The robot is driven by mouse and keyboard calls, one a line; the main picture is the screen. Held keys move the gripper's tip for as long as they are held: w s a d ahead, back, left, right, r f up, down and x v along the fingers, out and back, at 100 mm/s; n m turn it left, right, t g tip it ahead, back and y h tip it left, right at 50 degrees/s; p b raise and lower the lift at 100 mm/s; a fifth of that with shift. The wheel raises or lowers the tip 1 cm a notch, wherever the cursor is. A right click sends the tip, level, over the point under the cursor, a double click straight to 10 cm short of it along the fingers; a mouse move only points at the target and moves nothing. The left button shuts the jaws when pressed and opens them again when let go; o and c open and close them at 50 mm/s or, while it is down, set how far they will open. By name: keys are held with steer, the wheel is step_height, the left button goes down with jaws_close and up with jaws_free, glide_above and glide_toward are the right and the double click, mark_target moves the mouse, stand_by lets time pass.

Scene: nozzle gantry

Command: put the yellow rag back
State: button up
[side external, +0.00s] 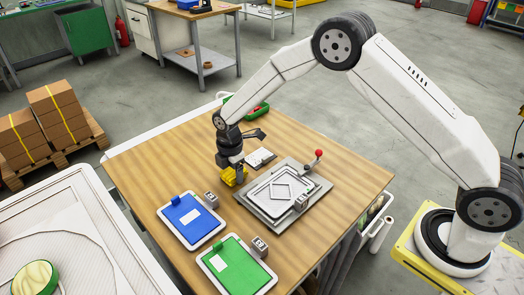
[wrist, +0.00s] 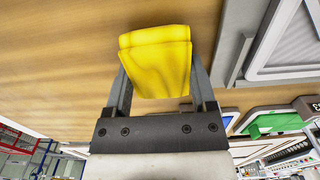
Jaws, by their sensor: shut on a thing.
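The yellow rag (side external: 234,176) is a folded, soft block held at the left of the metal fixture, over the wooden table. It fills the middle of the wrist view (wrist: 155,60). My gripper (side external: 232,167) points down with its two fingers on either side of the rag, shut on it; the fingers also show in the wrist view (wrist: 157,88). The rag is close to the table top, but I cannot tell whether it touches it. The rag's underside is hidden.
A metal fixture (side external: 314,188) with a red-knobbed lever (side external: 319,154) stands right of the rag. A blue board (side external: 184,213) and a green board (side external: 231,264) lie towards the front. A green bin (side external: 262,111) is at the back. Bare wood (side external: 155,165) lies left of the rag.

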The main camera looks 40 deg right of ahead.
mark_target(232, 170)
steer(key=shift+f, duration=0.1)
steer(key=o, duration=1.1)
step_height(232, 170, up, 12)
steer(key=shift+r, duration=0.15)
stand_by(0.5)
steer(key=s+d+m+t, duration=0.1)
steer(key=s+d+m, duration=0.2)
steer(key=s+m, duration=0.3)
steer(key=s+d+m, duration=0.3)
steer(key=s+m, duration=0.3)
steer(key=s, duration=0.3)
steer(key=s+d+m+t, duration=0.1)
steer(key=s+d+m, duration=0.2)
steer(key=s+m, duration=0.3)
steer(key=shift+s+d+t, duration=0.15)
steer(key=shift+s, duration=0.45)
steer(key=shift+s+d+t, duration=0.1)
steer(key=shift+s+t, duration=0.05)
steer(key=shift+s, duration=0.45)
